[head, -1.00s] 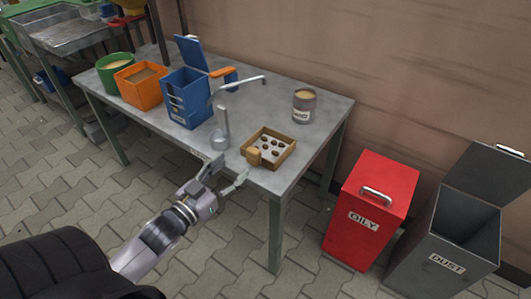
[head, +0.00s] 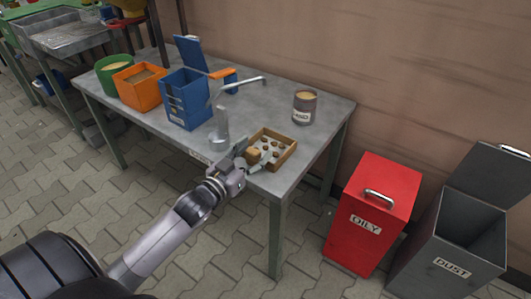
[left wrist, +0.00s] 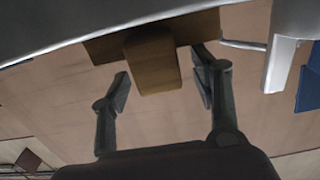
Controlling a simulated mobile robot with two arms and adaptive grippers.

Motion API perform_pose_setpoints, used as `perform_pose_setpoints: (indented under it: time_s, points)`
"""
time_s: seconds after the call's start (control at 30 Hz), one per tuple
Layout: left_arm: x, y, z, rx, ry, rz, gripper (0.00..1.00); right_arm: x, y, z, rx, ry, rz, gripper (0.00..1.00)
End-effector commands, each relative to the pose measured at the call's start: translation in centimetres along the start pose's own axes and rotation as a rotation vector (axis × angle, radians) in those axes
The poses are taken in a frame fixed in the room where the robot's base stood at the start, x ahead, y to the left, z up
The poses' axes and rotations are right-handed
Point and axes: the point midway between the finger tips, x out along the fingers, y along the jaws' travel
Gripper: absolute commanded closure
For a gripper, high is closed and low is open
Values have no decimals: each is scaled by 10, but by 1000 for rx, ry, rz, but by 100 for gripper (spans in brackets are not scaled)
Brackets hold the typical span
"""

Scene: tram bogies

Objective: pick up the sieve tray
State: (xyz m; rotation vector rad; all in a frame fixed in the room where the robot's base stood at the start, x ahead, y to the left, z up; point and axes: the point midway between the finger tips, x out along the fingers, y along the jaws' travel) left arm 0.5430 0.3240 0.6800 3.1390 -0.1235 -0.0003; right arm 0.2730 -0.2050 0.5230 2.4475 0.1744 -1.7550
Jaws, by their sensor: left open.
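The sieve tray (head: 281,155) is a shallow brown wooden tray with several dark round spots or pieces inside. It sits near the front right edge of the grey table. A tan block-like handle (head: 254,154) is on its near left side. My left gripper (head: 254,160) is open at this handle, partly covering the tray's front. In the left wrist view the handle (left wrist: 152,62) stands between the two spread fingers (left wrist: 160,92), with a gap on each side. My right gripper is not in view.
A blue box (head: 186,100), orange bin (head: 139,88) and green bucket (head: 115,71) are further left. Red (head: 371,212) and grey (head: 452,240) bins stand on the floor right.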

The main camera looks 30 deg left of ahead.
Motion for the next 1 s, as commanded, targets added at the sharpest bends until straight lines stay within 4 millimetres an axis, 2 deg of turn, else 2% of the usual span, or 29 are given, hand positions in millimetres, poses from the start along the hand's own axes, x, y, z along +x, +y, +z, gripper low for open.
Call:
perform_pose_setpoints:
  time_s: [0.13, 0.9, 1.0]
  points:
    - [0, 0, 0, 0, 0, 0, 43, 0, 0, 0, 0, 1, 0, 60]
    - [0, 0, 0, 0, 0, 0, 95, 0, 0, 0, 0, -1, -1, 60]
    - [0, 0, -1, 0, 1, 0, 98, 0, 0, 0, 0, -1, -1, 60]
